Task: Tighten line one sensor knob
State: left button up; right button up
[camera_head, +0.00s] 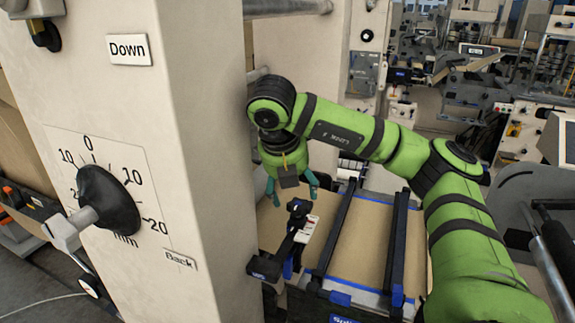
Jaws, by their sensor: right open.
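My right gripper (292,188), with teal fingertips spread apart, hangs open at the end of my green right arm beside the cream machine column. It points down above a black sensor bracket (290,240) that carries a small white label plate. A small black knob-like part (298,208) tops this bracket, just below the fingertips; I cannot tell for sure that it is the line one sensor knob. The gripper appears empty, and I see no clear contact with the part. My left gripper is not in view.
A cream column (190,150) stands close on the left of my arm. It bears a large black dial knob (108,200) with a millimetre scale and a "Down" label (129,49). Brown kraft web (358,245) runs between dark rails (398,245). Other machines fill the background.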

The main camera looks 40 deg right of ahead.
jog(key=v, duration=0.7)
jog(key=shift+f, duration=0.1)
dwell(0.6)
